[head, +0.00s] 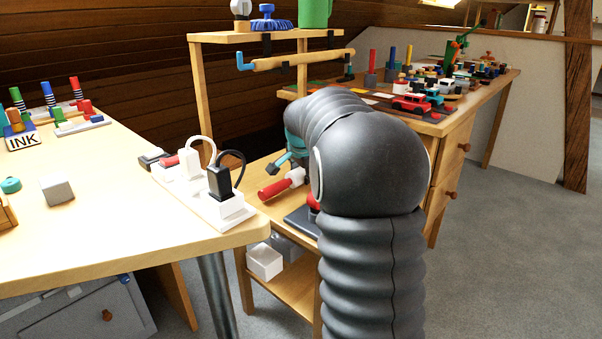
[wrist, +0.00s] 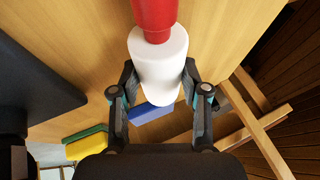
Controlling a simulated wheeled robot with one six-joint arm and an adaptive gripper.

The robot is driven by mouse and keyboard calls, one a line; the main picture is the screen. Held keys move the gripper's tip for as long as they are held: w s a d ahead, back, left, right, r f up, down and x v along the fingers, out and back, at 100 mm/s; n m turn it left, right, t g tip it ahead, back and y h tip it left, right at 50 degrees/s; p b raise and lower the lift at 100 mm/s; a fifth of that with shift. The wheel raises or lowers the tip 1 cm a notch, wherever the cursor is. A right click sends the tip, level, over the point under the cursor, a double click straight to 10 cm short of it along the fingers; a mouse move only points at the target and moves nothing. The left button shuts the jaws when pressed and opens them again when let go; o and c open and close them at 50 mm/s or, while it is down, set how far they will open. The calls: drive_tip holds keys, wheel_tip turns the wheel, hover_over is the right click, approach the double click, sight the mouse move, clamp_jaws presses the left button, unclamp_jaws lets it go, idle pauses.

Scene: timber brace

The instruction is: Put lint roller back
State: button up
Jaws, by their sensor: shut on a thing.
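The lint roller has a red handle and a white head. In the wrist view the lint roller (wrist: 158,50) points away from me, with its white head between my fingers and its red handle at the top edge. My gripper (wrist: 158,75) is shut on the white head. In the head view the lint roller (head: 274,189) shows left of my dark arm, over a wooden bench top (head: 262,178). My arm hides most of my gripper there. I cannot tell whether the roller touches the bench top.
A white power strip (head: 205,200) with plugs stands on the left table's edge (head: 130,245). A wooden rack (head: 197,95) with a crossbar (head: 300,60) rises behind the bench. A dark flat thing (head: 300,222) lies near my arm. Small toys crowd the far desk (head: 450,120).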

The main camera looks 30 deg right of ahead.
drive_tip(key=shift+r, duration=0.1)
drive_tip(key=o, duration=1.2)
drive_tip(key=shift+s+r, duration=0.15)
drive_tip(key=shift+r, duration=0.05)
drive_tip(key=p+v, duration=0.1)
drive_tip(key=v, duration=1)
drive_tip(key=shift+s+a+r, duration=0.1)
drive_tip(key=shift+s+r, duration=0.1)
drive_tip(key=shift+r, duration=0.05)
